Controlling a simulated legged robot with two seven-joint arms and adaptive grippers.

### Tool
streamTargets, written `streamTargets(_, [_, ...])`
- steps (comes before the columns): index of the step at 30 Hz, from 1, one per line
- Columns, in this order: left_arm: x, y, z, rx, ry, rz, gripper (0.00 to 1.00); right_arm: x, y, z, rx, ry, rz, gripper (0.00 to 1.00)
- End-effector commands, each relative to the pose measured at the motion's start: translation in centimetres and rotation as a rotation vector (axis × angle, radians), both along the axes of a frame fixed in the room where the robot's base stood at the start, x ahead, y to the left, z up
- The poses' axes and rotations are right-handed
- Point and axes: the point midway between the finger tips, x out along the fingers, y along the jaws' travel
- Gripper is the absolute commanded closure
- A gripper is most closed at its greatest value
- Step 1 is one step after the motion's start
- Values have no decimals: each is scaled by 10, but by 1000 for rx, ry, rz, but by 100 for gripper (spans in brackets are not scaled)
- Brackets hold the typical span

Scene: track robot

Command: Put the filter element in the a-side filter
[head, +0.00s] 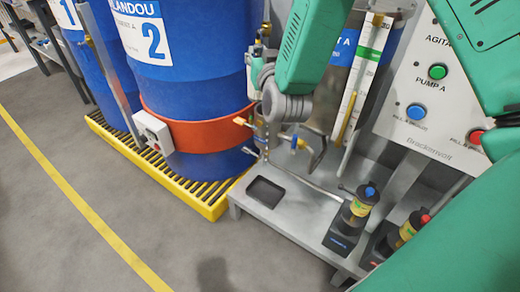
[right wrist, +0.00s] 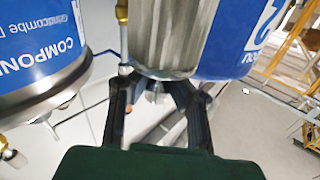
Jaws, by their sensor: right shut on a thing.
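In the right wrist view my right gripper (right wrist: 155,104) has its two dark fingers closed around the narrow lower end of a ribbed, metallic cylinder (right wrist: 166,38), which looks like the filter element. In the head view green and grey links of my arm cover the area in front of the steel tank, and the fingertips and the element cannot be made out there. The a-side filter cannot be picked out for certain; a fitting with brass valves (head: 262,95) stands partly behind my arm. My left gripper is not in view.
Blue drums, one marked 2 (head: 195,80), stand on a yellow spill pallet (head: 215,200). A grey bench (head: 300,215) carries a dark tray (head: 265,191) and black blocks with a blue-capped bottle (head: 358,210) and a red-capped bottle (head: 408,232). A button panel (head: 425,95) stands right. Floor is clear left.

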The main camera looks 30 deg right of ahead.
Motion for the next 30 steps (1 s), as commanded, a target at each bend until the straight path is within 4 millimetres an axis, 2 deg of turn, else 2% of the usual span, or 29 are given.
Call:
streamTargets(1, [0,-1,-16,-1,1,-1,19,6,-15,0,1,-5,-29,100])
streamTargets(3, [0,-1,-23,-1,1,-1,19,12,-27,6,0,-2,-53,100])
streamTargets(8, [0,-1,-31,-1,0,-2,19,18,-34,4,-7,9,-75,100])
streamTargets(11, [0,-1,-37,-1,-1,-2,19,19,-31,-16,-12,12,-76,100])
streamTargets(15, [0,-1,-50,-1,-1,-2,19,19,-26,-54,-17,14,-75,100])
streamTargets(21, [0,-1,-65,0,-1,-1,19,18,-30,-101,-14,10,-74,100])
streamTargets(24, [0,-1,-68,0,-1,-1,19,18,-32,-114,-11,8,-74,100])
streamTargets(30, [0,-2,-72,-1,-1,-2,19,18,-34,-126,-8,8,-75,100])
